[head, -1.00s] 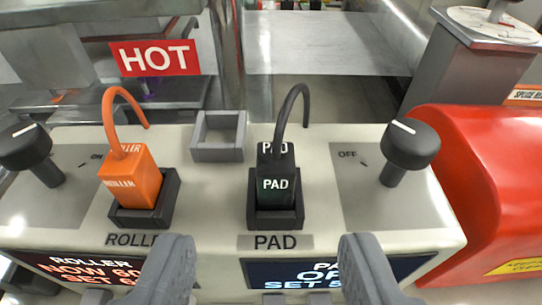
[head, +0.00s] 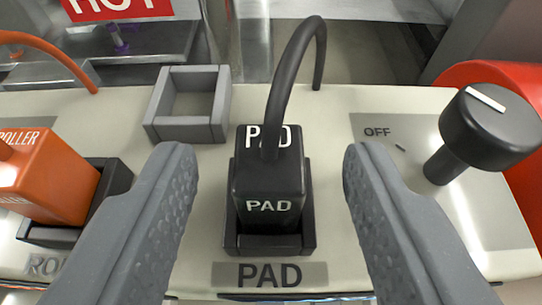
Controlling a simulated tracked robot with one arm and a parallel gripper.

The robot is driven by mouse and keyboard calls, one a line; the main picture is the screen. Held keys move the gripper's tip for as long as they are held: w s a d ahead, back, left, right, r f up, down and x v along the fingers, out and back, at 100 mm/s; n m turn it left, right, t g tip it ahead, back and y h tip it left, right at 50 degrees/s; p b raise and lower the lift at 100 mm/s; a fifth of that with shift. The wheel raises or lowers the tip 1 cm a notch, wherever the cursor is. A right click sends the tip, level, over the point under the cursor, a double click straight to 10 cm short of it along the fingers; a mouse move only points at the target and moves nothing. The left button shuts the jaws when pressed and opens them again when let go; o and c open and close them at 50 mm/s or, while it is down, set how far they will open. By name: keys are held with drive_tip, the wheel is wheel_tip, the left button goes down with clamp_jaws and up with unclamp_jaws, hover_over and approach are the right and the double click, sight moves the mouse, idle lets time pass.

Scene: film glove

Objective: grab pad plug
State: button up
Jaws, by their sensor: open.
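The pad plug (head: 268,190) is a black block with white PAD lettering on its top and front. It sits upright in a black socket (head: 270,243), and a dark cable (head: 285,85) arches from its top toward the back. My gripper (head: 268,160) is open, with one grey finger on each side of the plug. Clear gaps show between the fingers and the plug, and neither finger appears to touch it.
An orange roller plug (head: 45,180) sits in its own socket at the left. An empty grey square holder (head: 188,105) stands behind the left finger. A black knob (head: 485,130) stands at the right, near a red rounded body (head: 490,72). A HOT sign (head: 118,8) is at the back left.

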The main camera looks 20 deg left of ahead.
clamp_jaws()
drive_tip(key=shift+r, duration=0.15)
